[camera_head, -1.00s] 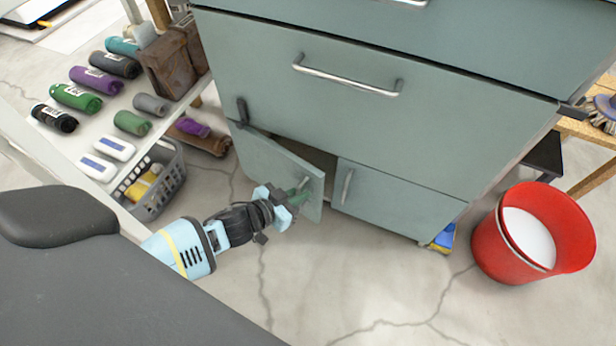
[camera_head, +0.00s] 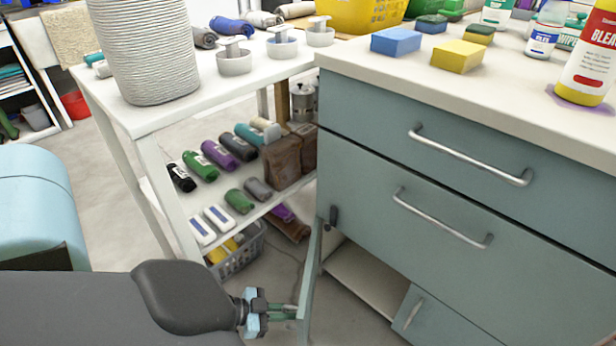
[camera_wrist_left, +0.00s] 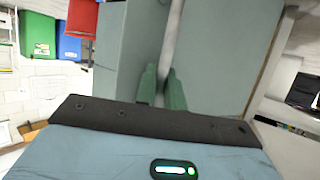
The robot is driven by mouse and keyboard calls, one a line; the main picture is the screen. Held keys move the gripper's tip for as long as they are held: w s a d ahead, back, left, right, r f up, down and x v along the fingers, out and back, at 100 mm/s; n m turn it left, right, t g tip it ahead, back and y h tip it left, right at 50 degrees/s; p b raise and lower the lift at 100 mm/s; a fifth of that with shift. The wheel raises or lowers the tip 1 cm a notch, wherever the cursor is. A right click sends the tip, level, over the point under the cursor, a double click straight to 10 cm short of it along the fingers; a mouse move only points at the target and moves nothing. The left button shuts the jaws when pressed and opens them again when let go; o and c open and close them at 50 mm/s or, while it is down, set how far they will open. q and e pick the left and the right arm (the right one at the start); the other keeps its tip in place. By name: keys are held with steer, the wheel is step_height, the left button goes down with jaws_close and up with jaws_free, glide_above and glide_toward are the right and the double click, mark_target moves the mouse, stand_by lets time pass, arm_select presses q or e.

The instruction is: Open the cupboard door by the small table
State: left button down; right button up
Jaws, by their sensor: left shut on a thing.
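The grey-green cupboard (camera_head: 380,215) stands at the right in the head view, beside a small white table (camera_head: 150,125). Its lower left door (camera_head: 310,268) is swung wide open and seen nearly edge-on, showing a pale empty-looking shelf floor (camera_head: 362,278) inside. The lower right door (camera_head: 432,322) is shut. My left gripper (camera_head: 282,311) is at the free edge of the open door, shut on its handle. In the left wrist view the green fingertips (camera_wrist_left: 162,88) close around the pale bar handle (camera_wrist_left: 172,45). My right gripper is out of view.
The table's lower shelf holds several rolled cloths (camera_head: 200,167) and brown bags (camera_head: 283,160). A grey basket (camera_head: 240,252) stands on the floor beneath, close to the open door. Bottles and sponges (camera_head: 396,40) stand on the cupboard top.

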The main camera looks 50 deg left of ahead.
arm_select(q)
steer(key=shift+s+a+f, duration=0.1)
steer(key=shift+s+a, duration=0.45)
steer(key=shift+a, duration=0.4)
steer(key=shift+s+a, duration=0.5)
steer(key=shift+a, duration=0.4)
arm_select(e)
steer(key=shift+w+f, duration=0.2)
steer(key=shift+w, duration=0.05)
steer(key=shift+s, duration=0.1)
arm_select(q)
steer(key=c, duration=1.8)
jaws_free()
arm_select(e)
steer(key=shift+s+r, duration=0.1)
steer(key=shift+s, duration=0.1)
